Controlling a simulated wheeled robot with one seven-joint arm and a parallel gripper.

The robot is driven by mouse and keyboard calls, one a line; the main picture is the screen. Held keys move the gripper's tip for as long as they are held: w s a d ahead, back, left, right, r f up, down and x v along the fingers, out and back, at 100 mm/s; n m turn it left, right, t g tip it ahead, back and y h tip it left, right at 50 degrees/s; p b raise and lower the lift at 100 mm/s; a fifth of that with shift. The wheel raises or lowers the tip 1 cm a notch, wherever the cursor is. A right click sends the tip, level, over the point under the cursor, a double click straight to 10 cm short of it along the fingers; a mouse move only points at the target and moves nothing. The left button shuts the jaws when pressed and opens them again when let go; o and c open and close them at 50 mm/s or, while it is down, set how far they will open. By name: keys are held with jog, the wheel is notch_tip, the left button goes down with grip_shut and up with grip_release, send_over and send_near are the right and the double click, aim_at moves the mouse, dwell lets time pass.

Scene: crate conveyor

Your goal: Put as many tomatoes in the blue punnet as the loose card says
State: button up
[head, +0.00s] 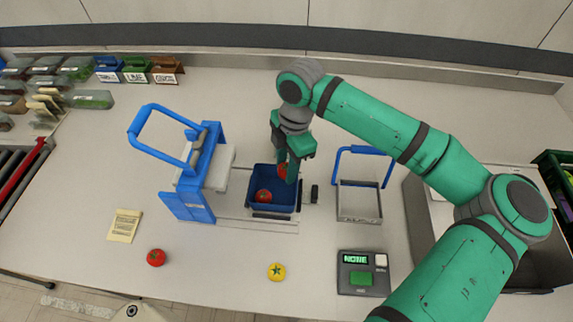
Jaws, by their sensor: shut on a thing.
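The blue punnet (259,208) stands mid-table, with one red tomato (263,196) inside it. My gripper (288,170) is above the punnet's right back part, shut on another red tomato (282,170), which is partly hidden by the fingers. A third red tomato (156,257) lies on the table at the front left. The loose card (124,226) lies flat on the table at the left; its writing is too small to read.
A yellow, tomato-like fruit (276,271) lies at the front. Labelled bins (137,72) line the back left.

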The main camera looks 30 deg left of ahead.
jog(key=o, duration=1.1)
jog(key=shift+r, duration=0.1)
jog(key=shift+r, duration=3.45)
